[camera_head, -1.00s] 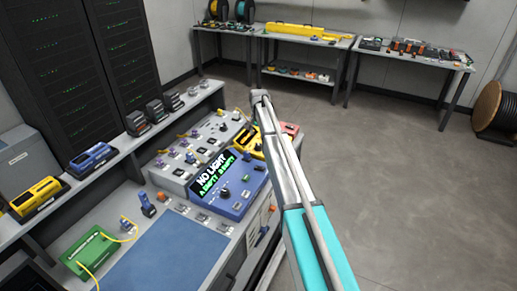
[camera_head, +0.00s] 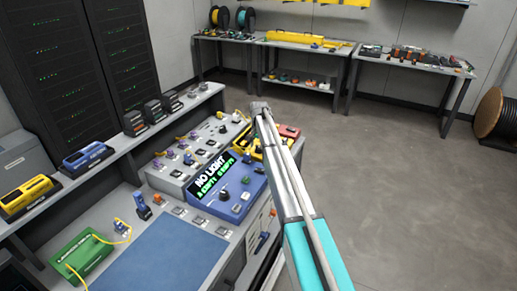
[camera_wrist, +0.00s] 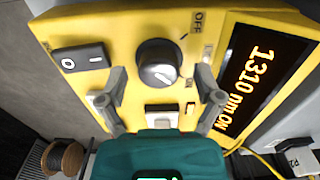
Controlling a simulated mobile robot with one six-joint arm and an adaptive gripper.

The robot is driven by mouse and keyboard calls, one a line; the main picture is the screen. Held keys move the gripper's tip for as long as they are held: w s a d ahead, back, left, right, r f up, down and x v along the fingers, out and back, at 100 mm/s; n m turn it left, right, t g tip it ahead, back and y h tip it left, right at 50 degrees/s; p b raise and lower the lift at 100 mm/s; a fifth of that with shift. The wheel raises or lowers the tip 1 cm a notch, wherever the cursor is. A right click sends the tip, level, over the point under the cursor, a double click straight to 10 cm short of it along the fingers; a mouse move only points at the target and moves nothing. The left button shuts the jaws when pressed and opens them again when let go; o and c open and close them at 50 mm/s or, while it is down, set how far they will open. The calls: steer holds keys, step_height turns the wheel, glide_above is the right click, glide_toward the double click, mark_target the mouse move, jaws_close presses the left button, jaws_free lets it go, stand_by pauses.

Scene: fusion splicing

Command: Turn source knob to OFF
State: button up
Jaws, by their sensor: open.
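The source is a yellow box that fills much of the wrist view (camera_wrist: 110,28). Its round black knob (camera_wrist: 159,64) sits on the face, with a white mark pointing toward the lower right, near the ON label (camera_wrist: 190,82). The OFF label (camera_wrist: 197,22) is above and to the right. The box's display (camera_wrist: 255,85) reads "1310 nm ON". My gripper (camera_wrist: 160,72) is open, one finger on each side of the knob, with visible gaps. In the head view the yellow source (camera_head: 243,138) is partly hidden behind my arm's end.
A black rocker switch (camera_wrist: 82,60) and a pale square button (camera_wrist: 160,112) are near the fingers. In the head view, a blue unit (camera_head: 232,203) reading "NO LIGHT" stands beside the source, and a red device (camera_head: 289,131) is behind it.

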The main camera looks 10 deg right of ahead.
steer(key=shift+c, duration=0.3)
steer(key=c, duration=1.1)
steer(key=shift+a, duration=0.1)
